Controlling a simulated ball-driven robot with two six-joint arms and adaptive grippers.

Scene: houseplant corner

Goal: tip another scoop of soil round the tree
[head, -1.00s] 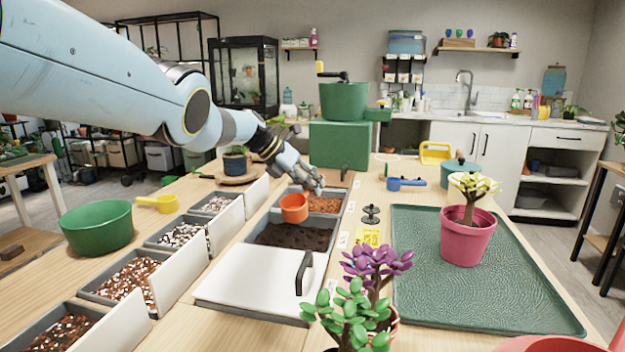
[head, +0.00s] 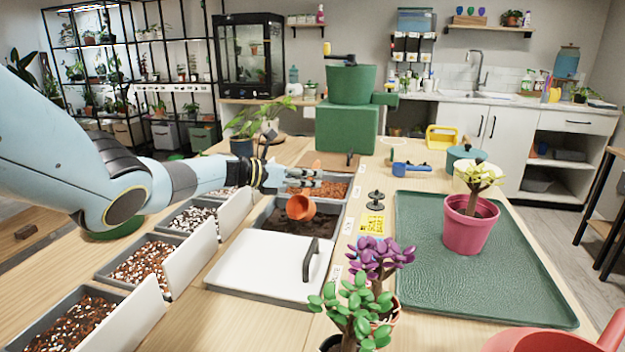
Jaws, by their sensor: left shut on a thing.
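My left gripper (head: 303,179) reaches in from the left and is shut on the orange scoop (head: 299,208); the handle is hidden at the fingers. The scoop is tilted, with its cup low over the bin of dark soil (head: 285,222). I cannot tell how much soil is in it. The small tree (head: 477,176), with pale yellow-green leaves, stands upright in a pink pot (head: 468,228) on the green tray (head: 425,290) at the right. My right gripper is not in view.
A white lid (head: 262,262) with a dark handle lies in front of the soil bin. A purple plant (head: 378,255) and a green plant (head: 350,310) stand between bins and tray. Bins of mixes (head: 145,264) line the left. The tray is bare around the pot.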

